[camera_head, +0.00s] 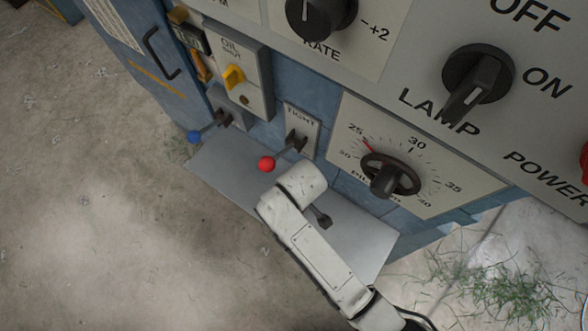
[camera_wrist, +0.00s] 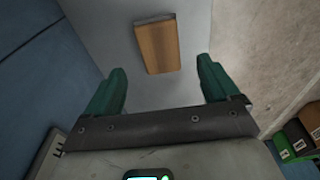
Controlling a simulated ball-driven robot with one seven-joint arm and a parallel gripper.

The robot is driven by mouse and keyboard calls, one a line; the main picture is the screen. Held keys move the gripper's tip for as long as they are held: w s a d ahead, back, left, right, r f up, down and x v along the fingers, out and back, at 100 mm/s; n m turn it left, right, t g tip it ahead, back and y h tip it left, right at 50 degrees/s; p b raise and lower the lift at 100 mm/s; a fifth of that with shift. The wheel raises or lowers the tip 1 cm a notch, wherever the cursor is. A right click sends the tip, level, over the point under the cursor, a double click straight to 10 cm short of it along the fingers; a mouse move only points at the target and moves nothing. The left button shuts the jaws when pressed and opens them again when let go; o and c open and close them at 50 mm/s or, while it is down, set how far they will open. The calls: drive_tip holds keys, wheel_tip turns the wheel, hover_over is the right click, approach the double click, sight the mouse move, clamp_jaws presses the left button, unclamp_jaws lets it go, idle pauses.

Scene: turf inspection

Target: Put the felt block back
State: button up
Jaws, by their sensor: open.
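The felt block (camera_wrist: 157,46) is a tan rectangular block with a dark edge, seen in the wrist view. It lies on a plain grey shelf (camera_wrist: 110,25). My gripper (camera_wrist: 161,66) is open, with one green finger on each side of the picture. The block shows ahead of the gap between the fingers, and nothing is held. I cannot tell how far the block is from the fingertips. In the head view the shelf (camera_head: 232,180) juts from the blue machine under the dials, and my arm covers part of it. The block cannot be seen there.
A red-knobbed lever (camera_head: 267,164) and a blue-knobbed lever (camera_head: 194,136) stick out over the shelf. A round dial (camera_head: 387,174) and a lamp knob (camera_head: 474,84) are on the panel. Green bins (camera_wrist: 294,142) show at the wrist view's lower right. Open concrete floor lies left.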

drive_tip(key=r, duration=0.5)
drive_tip(key=shift+s+d+r, duration=0.2)
drive_tip(key=shift+d+r, duration=0.1)
drive_tip(key=shift+r, duration=0.1)
